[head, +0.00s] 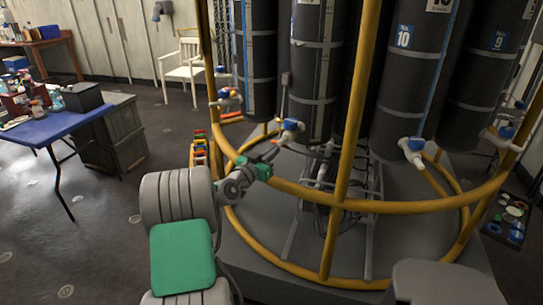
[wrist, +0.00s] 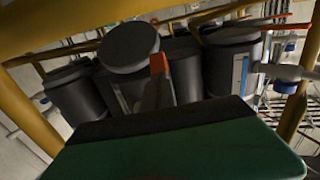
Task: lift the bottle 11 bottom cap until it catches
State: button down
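Tall dark bottles hang in a yellow ring frame in the head view. One is marked 10 (head: 404,40) and one 9 (head: 499,42). The bottle left of number 10 (head: 318,75) is probably bottle 11, but its number is not readable. A blue and white bottom cap (head: 290,125) is near its lower left. My gripper (head: 266,162) is at the yellow lower rail, below and left of that cap and seemingly apart from it. The fingers are too small to tell their opening. The wrist view shows dark cylinders (wrist: 230,65) and a red-tipped dark part (wrist: 158,75).
The yellow rail (head: 300,195) and upright post (head: 352,130) stand close to my arm. Other caps (head: 412,148) hang at the right. A blue table (head: 60,125) and grey cases (head: 115,135) stand left. A white chair (head: 185,65) is behind. Floor at left is partly clear.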

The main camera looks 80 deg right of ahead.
jog(key=shift+s+f+b, duration=0.2)
jog(key=shift+f+b, duration=0.75)
jog(key=shift+b, duration=0.2)
jog(key=shift+w+a+f+b, duration=0.15)
jog(key=shift+f+b, duration=0.35)
jog(key=shift+f, duration=0.1)
jog(key=shift+w+a+f+b, duration=0.1)
jog(key=shift+w+a+b, duration=0.25)
jog(key=shift+a, duration=0.25)
jog(key=b+v, duration=0.4)
jog(key=v, duration=0.4)
jog(key=shift+a, duration=0.35)
